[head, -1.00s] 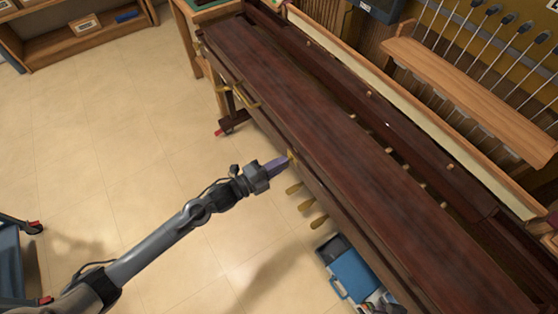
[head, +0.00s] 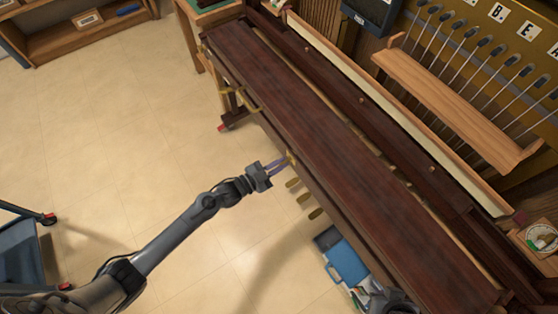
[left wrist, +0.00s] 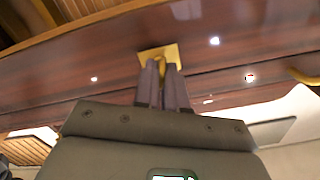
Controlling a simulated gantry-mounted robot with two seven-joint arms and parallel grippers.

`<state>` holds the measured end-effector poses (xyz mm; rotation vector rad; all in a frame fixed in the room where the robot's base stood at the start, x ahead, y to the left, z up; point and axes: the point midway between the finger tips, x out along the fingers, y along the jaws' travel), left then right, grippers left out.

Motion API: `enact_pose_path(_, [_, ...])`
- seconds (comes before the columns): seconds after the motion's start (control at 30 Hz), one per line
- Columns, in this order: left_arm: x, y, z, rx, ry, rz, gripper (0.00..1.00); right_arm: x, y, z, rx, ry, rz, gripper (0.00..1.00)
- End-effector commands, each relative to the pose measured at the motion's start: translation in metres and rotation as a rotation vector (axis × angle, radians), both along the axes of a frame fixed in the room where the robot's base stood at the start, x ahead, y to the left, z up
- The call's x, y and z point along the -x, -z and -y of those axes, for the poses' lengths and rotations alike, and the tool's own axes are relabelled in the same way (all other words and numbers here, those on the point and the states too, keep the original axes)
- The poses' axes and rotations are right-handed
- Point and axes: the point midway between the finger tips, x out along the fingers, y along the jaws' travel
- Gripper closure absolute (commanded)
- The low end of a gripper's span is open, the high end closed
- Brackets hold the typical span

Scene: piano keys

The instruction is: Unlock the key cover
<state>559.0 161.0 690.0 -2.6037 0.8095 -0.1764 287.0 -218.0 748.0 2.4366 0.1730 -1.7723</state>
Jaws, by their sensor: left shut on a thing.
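The key cover (head: 345,150) is a long dark red-brown wooden lid on the piano, and it lies closed. A brass lock plate (left wrist: 148,53) with a small brass piece at its middle shows on the piano's front in the left wrist view. My left gripper (head: 287,160) is at the piano's front edge. Its two purple-grey fingers also show in the left wrist view (left wrist: 161,68), shut on the small brass piece at the plate. The fingertips hide most of that piece.
Brass pedals (head: 303,198) stick out low under the piano's front. A blue case (head: 345,262) lies on the floor near them. A wooden shelf (head: 455,100) and metal rods stand behind the piano. The tiled floor at left is mostly clear.

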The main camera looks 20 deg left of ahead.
Motion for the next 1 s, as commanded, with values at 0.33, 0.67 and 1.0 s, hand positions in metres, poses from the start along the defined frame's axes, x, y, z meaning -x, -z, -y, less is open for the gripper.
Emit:
enact_pose_path(0.33, [0.000,-0.002,0.000,0.228,-0.002,-0.159,1.00,0.000,-0.021,-0.001,-0.004,0.002,-0.001,1.00])
enact_pose_path(0.67, [0.000,0.000,0.000,0.343,-0.001,-0.239,1.00,0.000,-0.028,0.000,0.000,0.000,0.000,1.00])
enact_pose_path(1.0, [0.000,0.001,0.000,0.367,-0.001,-0.256,1.00,0.000,-0.028,0.002,0.007,-0.004,0.000,1.00])
